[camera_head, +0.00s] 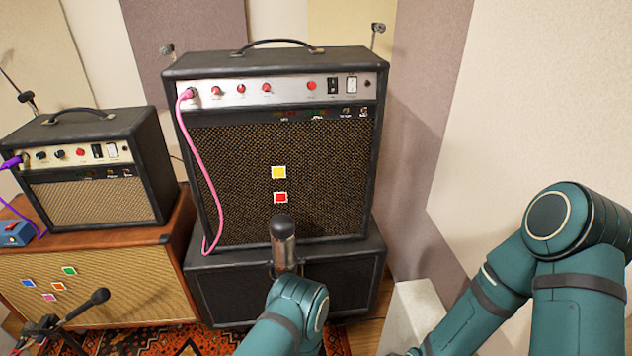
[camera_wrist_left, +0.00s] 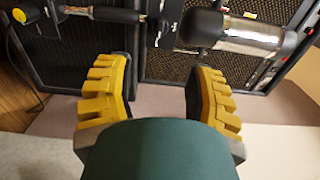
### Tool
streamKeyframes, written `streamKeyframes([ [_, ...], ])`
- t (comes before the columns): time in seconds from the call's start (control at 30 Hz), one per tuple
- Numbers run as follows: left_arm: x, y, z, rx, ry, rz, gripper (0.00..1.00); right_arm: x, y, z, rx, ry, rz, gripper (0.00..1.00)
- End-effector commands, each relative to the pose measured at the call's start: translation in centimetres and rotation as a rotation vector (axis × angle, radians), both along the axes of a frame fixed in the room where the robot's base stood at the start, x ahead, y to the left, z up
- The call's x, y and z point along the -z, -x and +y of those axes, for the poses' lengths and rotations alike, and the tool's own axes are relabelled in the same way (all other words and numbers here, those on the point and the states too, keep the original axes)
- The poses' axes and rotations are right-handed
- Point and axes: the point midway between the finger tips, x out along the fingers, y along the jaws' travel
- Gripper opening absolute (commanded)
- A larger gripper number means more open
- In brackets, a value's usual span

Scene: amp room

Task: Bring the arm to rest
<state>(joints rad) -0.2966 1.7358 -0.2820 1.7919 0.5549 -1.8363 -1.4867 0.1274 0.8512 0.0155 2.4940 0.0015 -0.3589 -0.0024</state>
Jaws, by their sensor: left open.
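My left gripper (camera_wrist_left: 160,75) shows in the left wrist view, with its two yellow fingers apart and nothing between the tips. In the head view a teal arm of mine (camera_head: 290,312) rises at bottom centre, in front of the amplifiers; its gripper cannot be made out there. My other teal arm (camera_head: 550,265) fills the lower right, bent at a joint, with its gripper out of view. A dark-topped metallic cylinder (camera_head: 283,240), perhaps a microphone, stands just beyond the centre arm. A similar cylinder (camera_wrist_left: 240,35) lies beyond the fingers in the wrist view; contact cannot be told.
A large black amplifier (camera_head: 225,150) with a pink cable stands on a black cabinet (camera_head: 230,290). A smaller amplifier (camera_head: 95,195) sits on a wooden cabinet (camera_head: 110,270) at left, beside a blue pedal (camera_head: 15,233). A microphone (camera_head: 85,302) stands at lower left. Wall panels (camera_head: 540,110) border the right.

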Motion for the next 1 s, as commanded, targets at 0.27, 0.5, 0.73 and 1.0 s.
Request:
streamKeyframes([
  [0.27,0.5,-0.5,1.9,-0.076,0.382,0.204,0.53,0.0,0.0,0.0,0.0,0.0,0.0,0.0],
  [0.5,-0.2,3.3,2.2,-0.3,1.067,0.559,0.53,0.0,0.0,0.0,0.0,0.0,0.0,0.0],
  [0.73,-4.3,10.7,0.8,-0.615,1.549,0.875,0.53,0.0,0.0,0.0,0.0,0.0,0.0,0.0],
  [1.0,-8.1,17.0,0.2,-0.885,1.727,1.073,0.53,0.0,0.0,0.0,0.0,0.0,0.0,0.0],
])
